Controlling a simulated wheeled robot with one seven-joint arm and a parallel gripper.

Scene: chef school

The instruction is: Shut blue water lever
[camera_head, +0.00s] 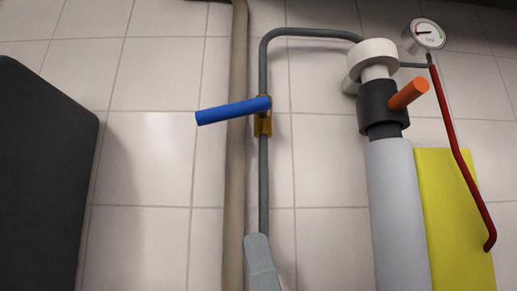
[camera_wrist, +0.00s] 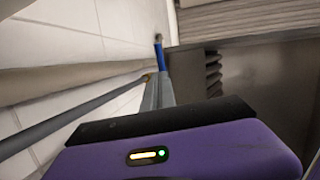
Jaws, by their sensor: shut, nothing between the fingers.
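The blue lever (camera_head: 233,110) sticks out to the left from a brass valve (camera_head: 263,122) on a thin grey pipe in the head view, tilted slightly down at its free end. In the wrist view the blue lever (camera_wrist: 160,52) shows beyond my fingertips, its near part hidden by them. My gripper (camera_wrist: 161,78) is shut and empty, its grey fingers pointing toward the lever. In the head view my gripper (camera_head: 257,240) rises from the bottom edge, below the valve and in front of the pipe. I cannot tell whether it touches anything.
Right of the valve stand a thick grey cylinder (camera_head: 397,215) with an orange handle (camera_head: 408,94), a pressure gauge (camera_head: 427,34), a red pipe (camera_head: 457,150) and a yellow panel (camera_head: 450,225). A beige pipe (camera_head: 237,170) runs behind.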

